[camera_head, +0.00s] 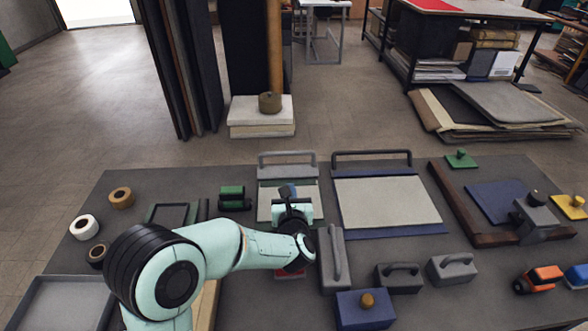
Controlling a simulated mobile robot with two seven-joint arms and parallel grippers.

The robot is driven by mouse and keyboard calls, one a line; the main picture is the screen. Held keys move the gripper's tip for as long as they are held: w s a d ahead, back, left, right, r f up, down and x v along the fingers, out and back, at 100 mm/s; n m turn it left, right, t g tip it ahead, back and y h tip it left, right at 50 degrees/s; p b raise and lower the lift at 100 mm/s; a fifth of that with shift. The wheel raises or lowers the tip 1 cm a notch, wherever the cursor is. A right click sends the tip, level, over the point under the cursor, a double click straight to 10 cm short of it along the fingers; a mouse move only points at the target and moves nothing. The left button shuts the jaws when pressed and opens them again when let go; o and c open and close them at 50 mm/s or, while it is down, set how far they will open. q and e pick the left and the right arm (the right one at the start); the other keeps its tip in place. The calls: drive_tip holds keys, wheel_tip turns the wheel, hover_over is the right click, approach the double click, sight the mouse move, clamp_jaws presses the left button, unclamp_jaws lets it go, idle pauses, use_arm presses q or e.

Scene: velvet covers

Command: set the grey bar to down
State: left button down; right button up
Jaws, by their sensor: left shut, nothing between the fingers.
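The grey bar (287,154) is a light grey handle-shaped bar at the far edge of a small grey-framed board (268,203) with a pale sheet, left of the table's middle. It appears raised, standing at the back of the board; its exact angle is hard to tell. My left gripper (288,191) is over the board, in front of the bar and apart from it in the picture. It is shut and empty. My wrist hides the board's near part. My right gripper is not in view.
A larger blue board with a dark bar (372,157) lies just to the right. A grey block with a long handle (333,262), a blue box (366,312) and grey handled blocks (452,268) stand nearer. Tape rolls (121,197) lie at left. Bare table shows between items.

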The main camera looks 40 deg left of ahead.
use_arm(q)
drive_tip(key=shift+w+a, duration=0.15)
drive_tip(key=shift+w, duration=0.05)
drive_tip(key=x, duration=0.8)
drive_tip(key=r+p+x, duration=0.1)
drive_tip(key=x, duration=0.3)
drive_tip(key=shift+w, duration=0.1)
drive_tip(key=shift+w+a, duration=0.45)
